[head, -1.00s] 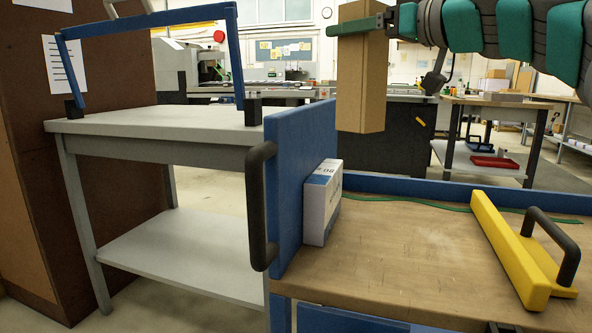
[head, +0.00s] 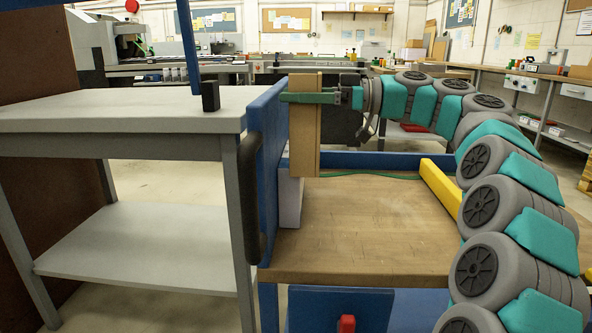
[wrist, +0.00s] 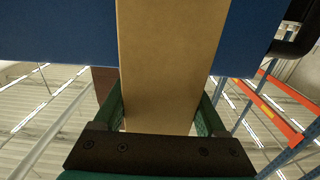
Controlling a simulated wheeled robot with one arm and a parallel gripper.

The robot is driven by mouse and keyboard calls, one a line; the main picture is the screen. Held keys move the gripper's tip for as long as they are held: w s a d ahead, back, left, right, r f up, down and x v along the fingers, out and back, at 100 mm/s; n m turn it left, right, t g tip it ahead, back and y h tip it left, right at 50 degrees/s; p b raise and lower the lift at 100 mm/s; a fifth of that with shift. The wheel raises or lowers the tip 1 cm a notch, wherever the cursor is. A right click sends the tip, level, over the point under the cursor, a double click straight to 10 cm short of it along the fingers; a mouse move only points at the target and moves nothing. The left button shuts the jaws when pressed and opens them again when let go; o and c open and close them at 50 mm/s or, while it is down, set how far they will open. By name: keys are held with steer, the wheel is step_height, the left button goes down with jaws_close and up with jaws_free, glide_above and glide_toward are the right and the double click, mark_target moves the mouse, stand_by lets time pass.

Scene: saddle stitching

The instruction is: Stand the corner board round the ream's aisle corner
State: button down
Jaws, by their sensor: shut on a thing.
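The corner board (head: 306,145) is a tall brown cardboard piece, held upright. My gripper (head: 310,98) is shut on its upper part, with green fingers either side of it. In the wrist view the board (wrist: 170,60) runs between the fingers, with a blue panel behind it. The ream (head: 289,203) is a pale block standing on the wooden cart top against the blue upright panel (head: 266,150). The board's lower end overlaps the ream's top in the head view; I cannot tell whether they touch. The ream's far side is hidden.
The wooden cart top (head: 370,230) is mostly clear, with a yellow bar (head: 440,187) at its right, partly behind my arm. A green strap (head: 370,174) lies along the back. A grey table (head: 110,110) with a blue post stands left of the panel. A black handle (head: 247,195) sticks out from the panel.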

step_height(320, 180, down, 13)
steer(key=shift+f+b, duration=0.2)
steer(key=shift+b, duration=0.75)
steer(key=shift+f, duration=0.2)
jaws_free()
steer(key=shift+r, duration=0.15)
steer(key=shift+r, duration=0.25)
steer(key=d, duration=1.2)
steer(key=shift+s+f, duration=0.2)
